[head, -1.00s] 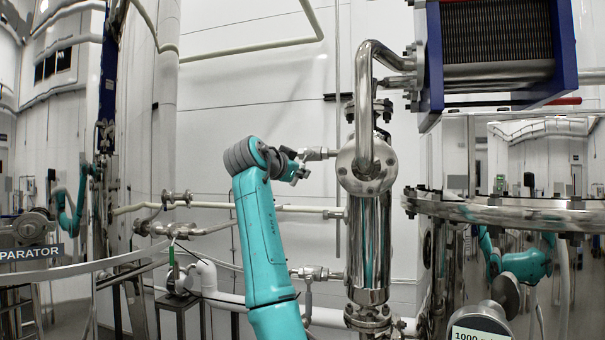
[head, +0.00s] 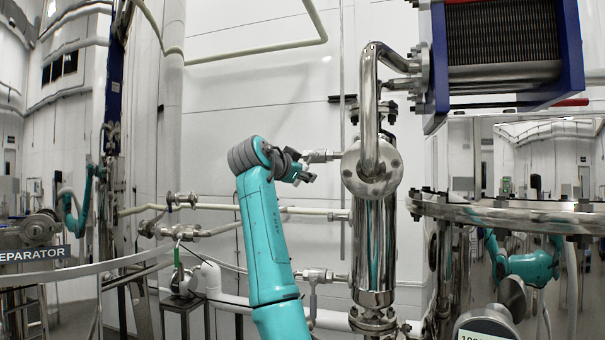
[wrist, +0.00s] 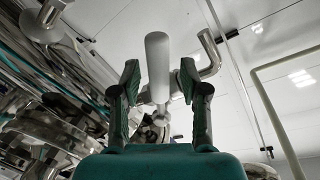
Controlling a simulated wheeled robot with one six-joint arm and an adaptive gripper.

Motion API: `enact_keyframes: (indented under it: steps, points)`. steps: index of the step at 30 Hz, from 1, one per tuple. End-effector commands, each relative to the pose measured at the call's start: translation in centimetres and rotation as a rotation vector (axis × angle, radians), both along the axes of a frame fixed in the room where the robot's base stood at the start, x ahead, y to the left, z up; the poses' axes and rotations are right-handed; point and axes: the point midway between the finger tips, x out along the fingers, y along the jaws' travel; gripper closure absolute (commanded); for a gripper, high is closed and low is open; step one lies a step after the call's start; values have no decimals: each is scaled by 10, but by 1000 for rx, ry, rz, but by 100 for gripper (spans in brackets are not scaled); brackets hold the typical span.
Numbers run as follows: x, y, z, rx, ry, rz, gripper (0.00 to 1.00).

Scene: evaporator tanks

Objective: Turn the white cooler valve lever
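The white lever (wrist: 158,66) shows in the wrist view, standing upright in the middle of the picture on a metal valve fitting (wrist: 160,116). My gripper (wrist: 160,80) is open, with one green-padded finger on each side of the lever. Gaps show between the lever and both fingers, and I cannot tell how deep it sits between them. In the head view my gripper (head: 305,170) is beside a metal fitting (head: 318,156) on the steel column's left side. The white lever cannot be made out there.
A polished steel column (head: 374,245) stands right of my gripper. A blue-framed heat exchanger (head: 508,55) hangs at upper right, above a large round tank (head: 510,218). A pale horizontal pipe (head: 235,208) runs behind the arm. Free air lies left of the gripper.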

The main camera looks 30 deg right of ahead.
Motion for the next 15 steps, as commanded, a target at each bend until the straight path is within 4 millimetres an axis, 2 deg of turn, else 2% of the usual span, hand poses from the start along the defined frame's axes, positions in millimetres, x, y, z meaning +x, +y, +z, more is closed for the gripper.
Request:
enact_keyframes:
  steps: [7,15]
  points:
    - [-5,10,1,0,-1,1,56]
    - [-28,54,6,0,-2,3,56]
